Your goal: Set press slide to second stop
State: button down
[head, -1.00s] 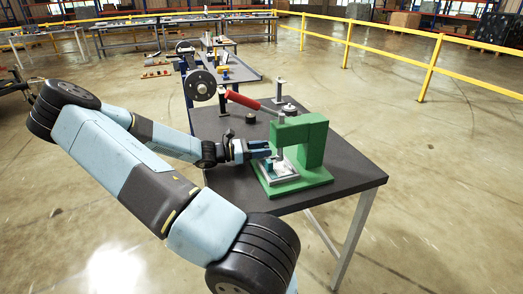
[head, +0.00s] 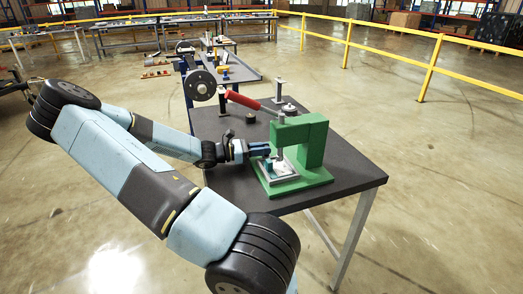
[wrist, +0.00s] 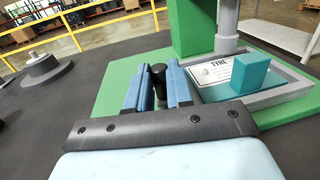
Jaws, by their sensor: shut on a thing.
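The green press (head: 312,150) stands on a green base plate on the dark table. Its slide is a light grey tray (head: 287,175) under the grey ram (head: 280,138). In the wrist view the tray (wrist: 262,98) holds a white card reading "TYRE" and a teal block (wrist: 250,73). My gripper (head: 266,150) is at the left side of the press, beside the tray. In the wrist view the blue fingers of my gripper (wrist: 159,85) are shut on a black upright knob (wrist: 159,74). How the knob joins the slide is hidden, and no stop marks can be made out.
A red-handled lever (head: 243,100) and a small dark round part (head: 251,117) are behind the press on the table (head: 345,185). A grey round-based part (wrist: 45,70) shows at left in the wrist view. A yellow rail (head: 436,68) runs behind.

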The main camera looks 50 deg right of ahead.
jog(key=shift+s+a, duration=0.35)
jog(key=shift+s, duration=0.3)
jog(key=shift+s+a, duration=0.35)
jog(key=shift+s, duration=0.3)
jog(key=c, duration=1)
grip_release()
jog(key=shift+w, duration=0.1)
jog(key=v, duration=1.3)
jog(key=shift+w+a+f, duration=0.1)
jog(key=shift+w+a, duration=0.15)
jog(key=shift+a, duration=0.05)
